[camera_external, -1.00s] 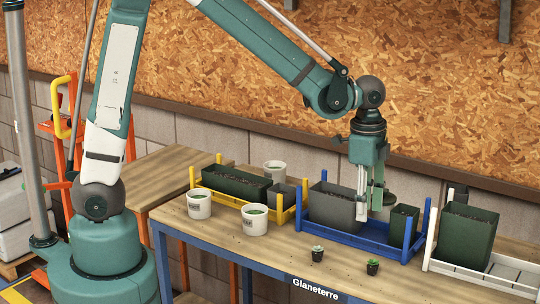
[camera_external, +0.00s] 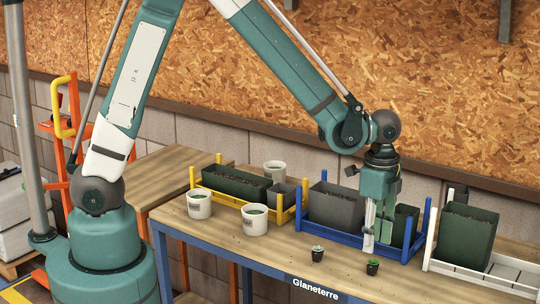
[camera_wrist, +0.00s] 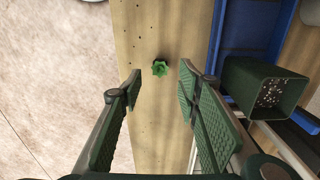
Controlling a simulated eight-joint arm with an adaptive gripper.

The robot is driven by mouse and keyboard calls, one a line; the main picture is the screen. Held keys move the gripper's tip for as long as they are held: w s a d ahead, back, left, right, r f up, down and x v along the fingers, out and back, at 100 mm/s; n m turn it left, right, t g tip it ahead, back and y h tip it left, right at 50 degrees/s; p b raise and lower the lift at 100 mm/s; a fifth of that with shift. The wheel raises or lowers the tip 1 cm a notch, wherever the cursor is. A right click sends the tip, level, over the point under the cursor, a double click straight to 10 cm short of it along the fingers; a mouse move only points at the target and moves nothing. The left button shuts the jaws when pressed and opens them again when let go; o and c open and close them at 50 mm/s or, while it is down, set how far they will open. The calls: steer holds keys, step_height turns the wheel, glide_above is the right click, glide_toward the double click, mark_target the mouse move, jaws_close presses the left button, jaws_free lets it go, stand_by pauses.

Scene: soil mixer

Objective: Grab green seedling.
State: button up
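The green seedling (camera_external: 373,264) is a small bright green plant in a dark pot, standing near the front edge of the wooden table. In the wrist view the seedling (camera_wrist: 160,68) shows in the gap between the fingertips, apart from both pads. My gripper (camera_external: 377,245) points down, a little behind and above the seedling in the outside view. In the wrist view my gripper (camera_wrist: 160,80) is open and empty, with a wide gap between its green ribbed fingers. A second small potted plant, paler on top (camera_external: 317,253), stands to the left of the seedling.
A blue rack (camera_external: 345,238) with a grey planter (camera_external: 330,208) and dark green pot (camera_external: 408,224) stands close behind. A white rack (camera_external: 470,274) with a tall green planter (camera_external: 468,230) is at right. White pots (camera_external: 255,220) and a yellow rack (camera_external: 228,209) are left.

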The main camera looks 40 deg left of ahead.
mark_target(373, 261)
steer(key=shift+f, duration=1.3)
steer(key=shift+f, duration=0.15)
steer(key=shift+d+f, duration=0.2)
steer(key=shift+f, duration=2.25)
steer(key=c, duration=0.9)
